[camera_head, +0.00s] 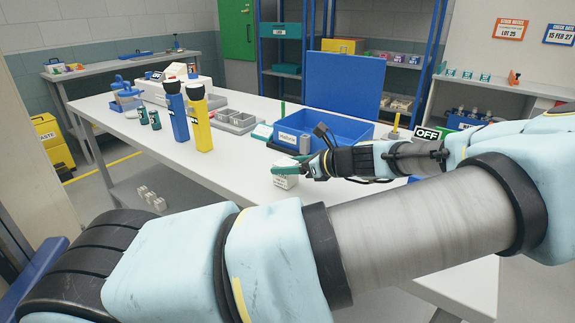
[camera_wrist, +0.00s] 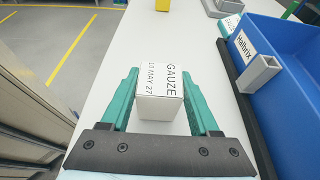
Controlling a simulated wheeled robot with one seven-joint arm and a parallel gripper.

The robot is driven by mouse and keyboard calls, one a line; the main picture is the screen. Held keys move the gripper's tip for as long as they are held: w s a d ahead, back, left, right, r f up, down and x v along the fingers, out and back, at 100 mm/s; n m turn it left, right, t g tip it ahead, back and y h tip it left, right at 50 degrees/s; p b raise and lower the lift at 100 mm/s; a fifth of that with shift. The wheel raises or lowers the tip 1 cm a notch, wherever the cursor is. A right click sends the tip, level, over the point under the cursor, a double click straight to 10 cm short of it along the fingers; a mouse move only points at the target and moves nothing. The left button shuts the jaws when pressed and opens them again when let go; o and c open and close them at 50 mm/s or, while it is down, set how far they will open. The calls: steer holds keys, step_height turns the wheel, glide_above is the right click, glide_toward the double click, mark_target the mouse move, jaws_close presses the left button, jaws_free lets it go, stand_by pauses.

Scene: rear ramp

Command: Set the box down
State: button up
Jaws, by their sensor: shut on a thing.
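In the head view my gripper (camera_head: 291,166) is over the near edge area of the white table, and the box (camera_head: 286,181) shows below the fingers. The box is at or very close to the tabletop (camera_head: 235,182); I cannot tell whether it touches.
Blue (camera_head: 177,117) and yellow (camera_head: 199,121) bottle-like cylinders stand to the left. Grey trays (camera_head: 237,121) lie behind. The tabletop left of the box is clear.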

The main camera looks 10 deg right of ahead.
steer(key=o, duration=1.4)
steer(key=shift+f, duration=0.1)
steer(key=b+v, duration=0.2)
steer(key=v, duration=1)
steer(key=shift+d+b, duration=0.1)
steer(key=shift+b, duration=0.25)
